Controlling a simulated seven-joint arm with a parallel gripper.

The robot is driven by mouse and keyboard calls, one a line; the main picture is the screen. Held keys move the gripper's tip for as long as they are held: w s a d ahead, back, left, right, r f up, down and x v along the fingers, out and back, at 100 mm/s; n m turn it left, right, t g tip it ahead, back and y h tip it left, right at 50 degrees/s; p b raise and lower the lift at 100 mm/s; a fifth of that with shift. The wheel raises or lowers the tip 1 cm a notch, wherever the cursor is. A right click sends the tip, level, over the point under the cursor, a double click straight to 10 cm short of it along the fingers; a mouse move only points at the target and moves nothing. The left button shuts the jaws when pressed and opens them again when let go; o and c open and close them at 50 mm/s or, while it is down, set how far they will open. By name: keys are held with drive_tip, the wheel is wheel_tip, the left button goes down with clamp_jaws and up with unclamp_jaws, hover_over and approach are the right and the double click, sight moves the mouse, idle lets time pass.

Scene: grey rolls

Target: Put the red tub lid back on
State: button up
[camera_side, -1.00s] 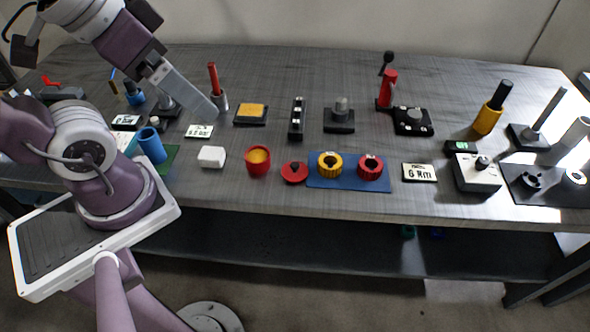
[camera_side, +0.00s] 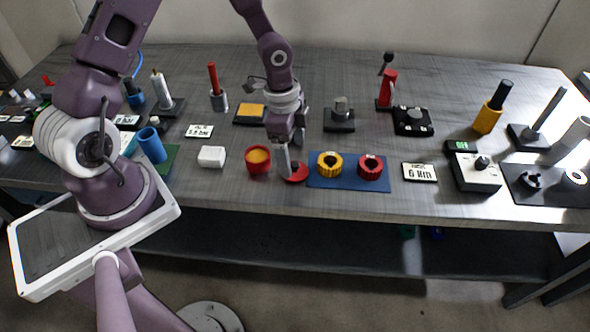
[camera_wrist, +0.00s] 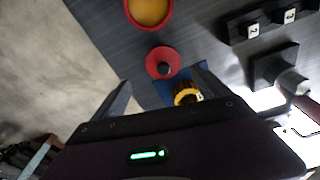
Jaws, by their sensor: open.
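The red tub (camera_side: 258,168) stands open on the table near the front edge, with orange-yellow contents showing; it also shows at the top of the wrist view (camera_wrist: 150,12). The red lid (camera_side: 298,177) lies flat on the table just right of the tub, its dark knob up; in the wrist view the lid (camera_wrist: 164,64) is whole and sits beyond the fingertips. My gripper (camera_side: 287,168) points down over the lid and partly hides it in the side view. In the wrist view my gripper (camera_wrist: 160,92) is open, with nothing between its fingers.
A white block (camera_side: 212,156) stands left of the tub. A black numbered block (camera_wrist: 268,27) shows in the wrist view. The table's front edge is close.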

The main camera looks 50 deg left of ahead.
sight(295, 164)
drive_tip(key=f, duration=0.5)
drive_tip(key=shift+w+f, duration=0.2)
drive_tip(key=shift+w, duration=0.2)
drive_tip(key=c, duration=1.5)
drive_tip(key=shift+o, duration=0.2)
wheel_tip(295, 164, up, 9)
drive_tip(key=shift+a+f, duration=0.1)
drive_tip(key=s+a+r, duration=0.2)
drive_tip(key=s+a, duration=0.3)
drive_tip(key=a, duration=0.3)
drive_tip(key=shift+s+r, duration=0.2)
